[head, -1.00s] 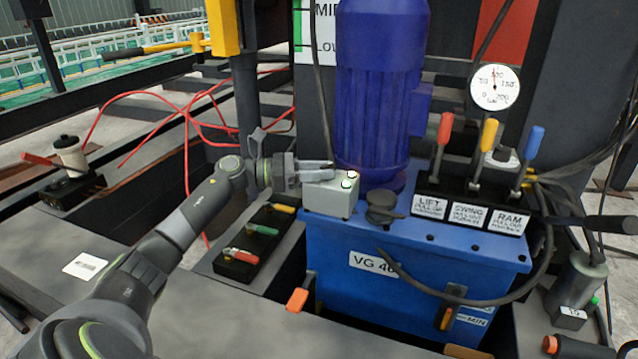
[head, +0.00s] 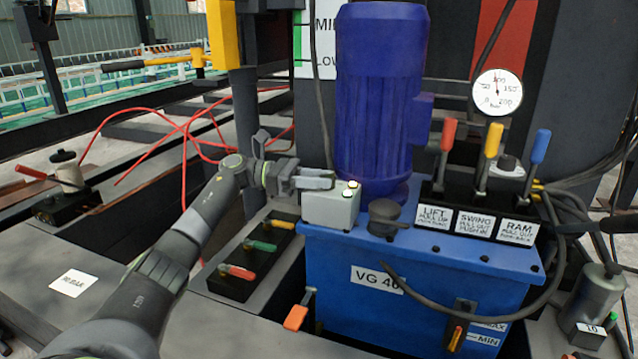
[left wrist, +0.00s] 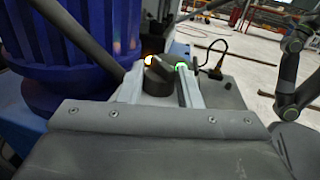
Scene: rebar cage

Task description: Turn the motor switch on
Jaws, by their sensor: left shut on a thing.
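The motor switch is a dark knob (left wrist: 158,78) on top of a small grey box (head: 333,210) beside the blue motor (head: 378,95). In the left wrist view an amber lamp (left wrist: 149,60) and a green lamp (left wrist: 181,66) glow by the knob. My left gripper (head: 328,181) reaches over the box from the left in the head view. Its two fingers, also in the left wrist view (left wrist: 157,88), stand on either side of the knob and are shut on it. In the head view the fingers hide the knob. My right gripper is in neither view.
The blue tank (head: 400,285) stands under the motor. Red, yellow and blue levers (head: 493,140) rise at the right below a pressure gauge (head: 497,92). A valve block with red, green and yellow handles (head: 255,250) lies left of the tank. A black hose (head: 440,298) loops across the tank's front.

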